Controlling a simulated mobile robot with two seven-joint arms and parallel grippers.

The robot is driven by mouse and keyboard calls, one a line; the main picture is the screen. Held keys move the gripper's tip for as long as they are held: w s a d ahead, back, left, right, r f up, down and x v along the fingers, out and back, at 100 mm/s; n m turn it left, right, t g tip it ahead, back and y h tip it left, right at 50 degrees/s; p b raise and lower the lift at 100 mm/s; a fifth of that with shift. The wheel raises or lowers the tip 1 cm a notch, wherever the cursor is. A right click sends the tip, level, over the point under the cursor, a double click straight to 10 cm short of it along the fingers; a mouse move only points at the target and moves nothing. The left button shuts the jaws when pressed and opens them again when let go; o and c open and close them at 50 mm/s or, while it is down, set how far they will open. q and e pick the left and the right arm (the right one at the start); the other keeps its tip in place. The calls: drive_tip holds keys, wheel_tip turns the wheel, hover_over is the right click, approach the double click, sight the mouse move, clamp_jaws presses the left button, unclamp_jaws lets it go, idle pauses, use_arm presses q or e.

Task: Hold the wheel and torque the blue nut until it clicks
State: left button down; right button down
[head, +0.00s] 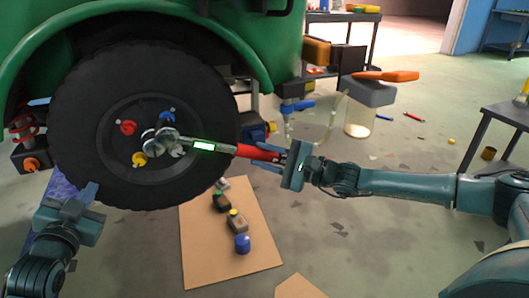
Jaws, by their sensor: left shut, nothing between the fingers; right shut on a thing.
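The black wheel (215,105) sits under the green fender, with red (127,127), yellow (139,158) and blue (167,117) nuts around its hub. My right gripper (272,155) is shut on the red handle (255,152) of a torque wrench, whose silver shaft (190,143) reaches left to the hub. The wrench head (163,137) is in front of the hub centre, just below the blue nut; I cannot tell whether it is seated on a nut. My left gripper (90,190) is shut and empty at the tire's lower left edge; contact is unclear.
A cardboard sheet (205,265) on the floor below the wheel holds several small parts, including a blue one (242,243). A grey stand with an orange-handled tool (385,76) is behind my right arm. A dark table (505,110) stands at the right.

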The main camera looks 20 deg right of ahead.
drive_tip(key=shift+s+r, duration=0.15)
drive_tip(key=shift+s, duration=0.1)
drive_tip(key=shift+s+d, duration=0.15)
drive_tip(key=shift+s, duration=0.8)
drive_tip(key=s, duration=0.7)
drive_tip(key=shift+r, duration=0.15)
idle(0.4)
